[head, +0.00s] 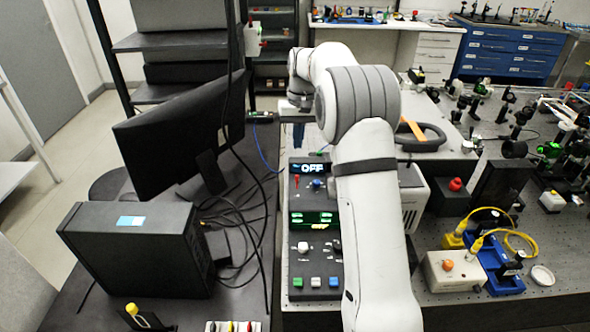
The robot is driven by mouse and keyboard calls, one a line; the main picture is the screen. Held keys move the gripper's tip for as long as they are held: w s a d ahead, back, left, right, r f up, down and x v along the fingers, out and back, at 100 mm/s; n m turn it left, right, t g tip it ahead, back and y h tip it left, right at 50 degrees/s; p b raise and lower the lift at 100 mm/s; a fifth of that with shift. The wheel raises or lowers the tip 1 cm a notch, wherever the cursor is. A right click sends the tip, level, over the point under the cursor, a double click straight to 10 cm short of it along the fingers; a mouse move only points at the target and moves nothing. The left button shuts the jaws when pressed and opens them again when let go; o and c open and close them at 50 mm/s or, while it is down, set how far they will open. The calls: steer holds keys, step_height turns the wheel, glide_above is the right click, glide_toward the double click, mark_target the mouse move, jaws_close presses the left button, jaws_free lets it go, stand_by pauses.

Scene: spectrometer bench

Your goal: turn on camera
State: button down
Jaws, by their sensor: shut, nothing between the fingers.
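A dark control box (301,208) stands left of my arm, with a lit display (312,168) reading "OFF". Below the display are a red switch, a blue knob and green lit readouts. A lower panel (302,262) has a pale knob and green, white and blue buttons. My arm covers part of the right side of both panels. My gripper (298,134) points down beyond the box's far end, small in the picture, shut and empty. It appears apart from the switches. I cannot tell which item is the camera.
A black monitor (180,135) and a dark computer case (140,248) stand at left, with loose cables beside them. At right are a white box with an orange button (452,270), a blue fixture with yellow cables, and an optical bench crowded with mounts.

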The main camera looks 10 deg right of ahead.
mark_target(296, 168)
stand_by(0.3)
steer(key=f, duration=0.3)
steer(key=f+p, duration=0.1)
steer(key=f, duration=0.2)
steer(key=s+f, duration=0.1)
steer(key=f, duration=0.3)
steer(key=shift+a, duration=0.4)
